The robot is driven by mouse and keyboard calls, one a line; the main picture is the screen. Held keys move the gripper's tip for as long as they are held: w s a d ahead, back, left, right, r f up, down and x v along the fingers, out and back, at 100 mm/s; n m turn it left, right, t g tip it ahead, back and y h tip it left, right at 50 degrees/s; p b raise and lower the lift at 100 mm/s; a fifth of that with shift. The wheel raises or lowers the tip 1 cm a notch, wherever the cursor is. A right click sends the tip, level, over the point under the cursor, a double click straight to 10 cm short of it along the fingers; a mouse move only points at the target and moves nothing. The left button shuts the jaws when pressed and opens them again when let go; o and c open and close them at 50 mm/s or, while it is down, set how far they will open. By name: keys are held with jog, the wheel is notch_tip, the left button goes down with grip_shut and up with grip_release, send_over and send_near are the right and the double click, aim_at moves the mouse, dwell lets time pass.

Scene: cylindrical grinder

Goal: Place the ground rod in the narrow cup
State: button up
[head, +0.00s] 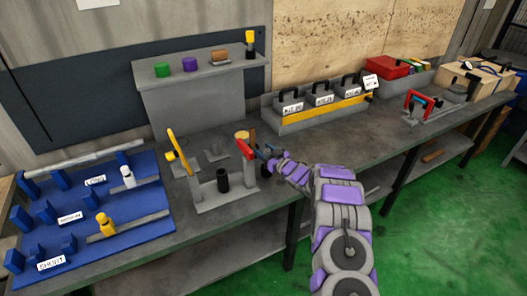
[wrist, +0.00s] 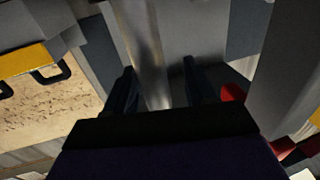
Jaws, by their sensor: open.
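My gripper (head: 268,153) is at the right side of a small grey fixture (head: 225,196) on the bench, close to its red part (head: 244,149). In the wrist view my gripper (wrist: 160,82) is open, with its two dark fingers apart. A shiny grey rod-like surface (wrist: 150,50) runs between and beyond the fingers; I cannot tell whether it is the ground rod or whether the fingers touch it. A narrow black cup-like cylinder (head: 222,180) stands upright at the fixture. I cannot tell whether it is the narrow cup.
A blue rack (head: 120,238) labelled LONG, MEDIUM and SHORT lies at the left, holding rods. A grey shelf (head: 200,70) with coloured pieces stands behind. Black-handled blocks (head: 320,100) sit in a tray at the back. The bench (head: 375,140) has clear room right of my arm.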

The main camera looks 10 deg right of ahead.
jog(key=p+v, duration=0.2)
jog(key=v, duration=0.9)
jog(key=shift+s+d, duration=0.2)
jog(key=shift+s, duration=0.1)
notch_tip(320, 180, up, 7)
jog(key=d+m+g+h, duration=0.2)
jog(key=h, duration=0.4)
jog(key=s+d+r+m+g+h, duration=0.2)
jog(key=s+r+g+h, duration=0.3)
jog(key=s, duration=0.5)
jog(key=s+a+r+g, duration=0.2)
jog(key=s+a+g, duration=0.1)
jog(key=s, duration=1.2)
jog(key=s+a+r+m+g+y, duration=0.1)
jog(key=s+a+r+g, duration=0.1)
jog(key=s, duration=1.4)
jog(key=s+a+r+m+g, duration=0.1)
jog(key=s+a+r+g, duration=0.2)
jog(key=s, duration=1.2)
jog(key=a+g, duration=0.2)
jog(key=shift+s+a+y, duration=0.3)
jog(key=shift+a+y, duration=0.05)
jog(key=shift+y, duration=0.05)
